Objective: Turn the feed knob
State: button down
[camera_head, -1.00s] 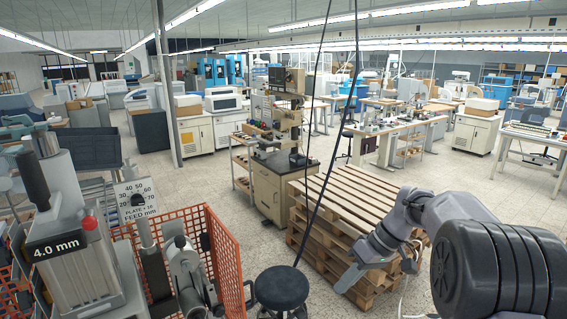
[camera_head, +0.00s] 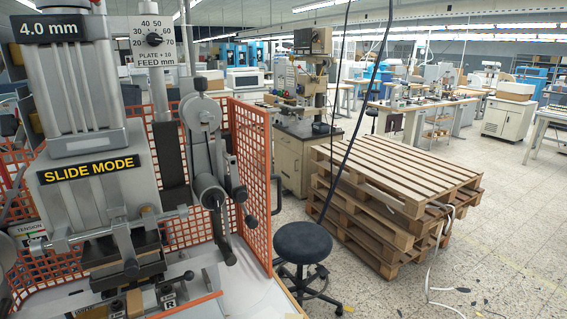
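The feed knob (camera_head: 153,40) is a small black round knob with a pointer. It sits on a white dial plate (camera_head: 152,54) marked from 20 to 70 and lettered "PLATE + 10 FEED mm". The plate is on a post of the grey stamping machine (camera_head: 75,80) at the upper left of the head view. The machine also carries a "4.0 mm" label (camera_head: 48,28) and a "SLIDE MODE" label (camera_head: 88,170). My gripper is not in view.
An orange mesh guard (camera_head: 250,170) stands right of the machine. Stacked wooden pallets (camera_head: 400,175) stand to the right. A black cable hangs across the middle.

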aim_at(209, 193)
jog(key=u, duration=1.1)
jog(key=j, duration=0.75)
jog(key=k+l, duration=0.1)
jog(key=i+j, duration=0.1)
jog(key=i+z, duration=0.05)
